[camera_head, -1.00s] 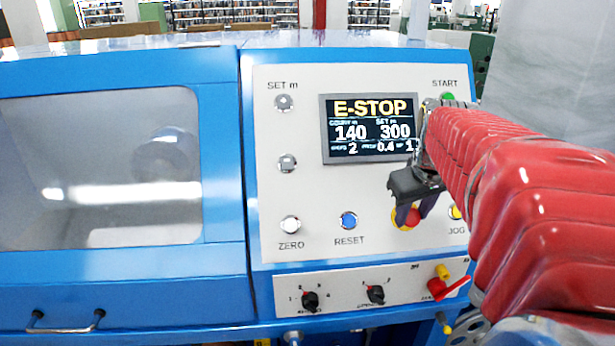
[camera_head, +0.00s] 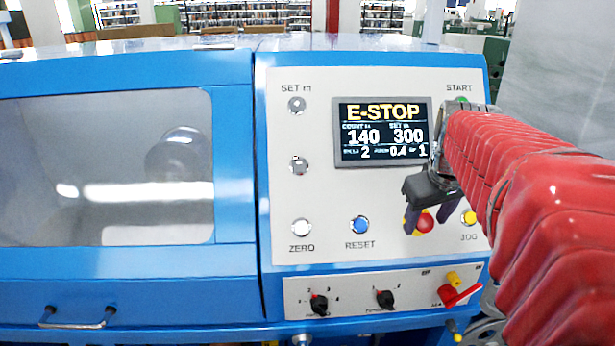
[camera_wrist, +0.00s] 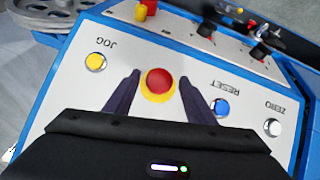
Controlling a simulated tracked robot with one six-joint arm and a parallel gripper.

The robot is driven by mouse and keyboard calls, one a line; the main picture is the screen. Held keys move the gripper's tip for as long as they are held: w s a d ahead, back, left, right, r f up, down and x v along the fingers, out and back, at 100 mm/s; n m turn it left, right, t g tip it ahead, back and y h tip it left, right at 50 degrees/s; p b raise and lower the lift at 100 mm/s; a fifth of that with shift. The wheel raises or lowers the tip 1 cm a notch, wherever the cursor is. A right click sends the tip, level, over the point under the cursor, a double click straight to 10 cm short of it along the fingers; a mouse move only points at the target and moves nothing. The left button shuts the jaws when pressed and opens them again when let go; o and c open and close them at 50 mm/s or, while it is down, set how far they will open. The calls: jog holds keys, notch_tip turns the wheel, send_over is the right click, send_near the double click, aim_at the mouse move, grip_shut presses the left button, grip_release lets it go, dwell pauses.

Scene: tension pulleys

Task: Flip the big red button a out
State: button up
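The big red button (camera_head: 424,222) sits on a yellow collar on the white panel, between the blue RESET button (camera_head: 360,225) and the yellow JOG button (camera_head: 469,217). In the wrist view the red button (camera_wrist: 159,81) shows between the two fingers, with a visible gap on each side. My gripper (camera_head: 425,228) is open in front of the panel, its dark fingers on either side of the button. It also shows in the wrist view (camera_wrist: 160,80). I cannot tell how far the fingertips are from the panel. The display (camera_head: 381,131) reads E-STOP.
A white ZERO button (camera_head: 301,228) is at the panel's lower left. The green START button is partly behind my arm. The lower strip has two black knobs (camera_head: 319,304) and a red lever (camera_head: 460,295). A windowed blue cover (camera_head: 230,150) fills the left.

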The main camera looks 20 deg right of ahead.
jog(key=shift+r, duration=0.1)
jog(key=v, duration=1.3)
jog(key=shift+r, duration=0.2)
jog(key=shift+s+a, duration=0.1)
jog(key=a+f+m, duration=0.3)
jog(key=a+f, duration=0.3)
jog(key=f, duration=0.5)
jog(key=s+a+f+n+y, duration=0.1)
jog(key=a+f, duration=0.3)
jog(key=a, duration=0.5)
jog(key=s+a+f+n+t+y, duration=0.1)
jog(key=s+a+f+n, duration=0.2)
jog(key=a+f, duration=0.2)
jog(key=a, duration=0.3)
jog(key=shift+s+a+f+y, duration=0.2)
jog(key=shift+a+y, duration=0.15)
jog(key=shift+y, duration=0.05)
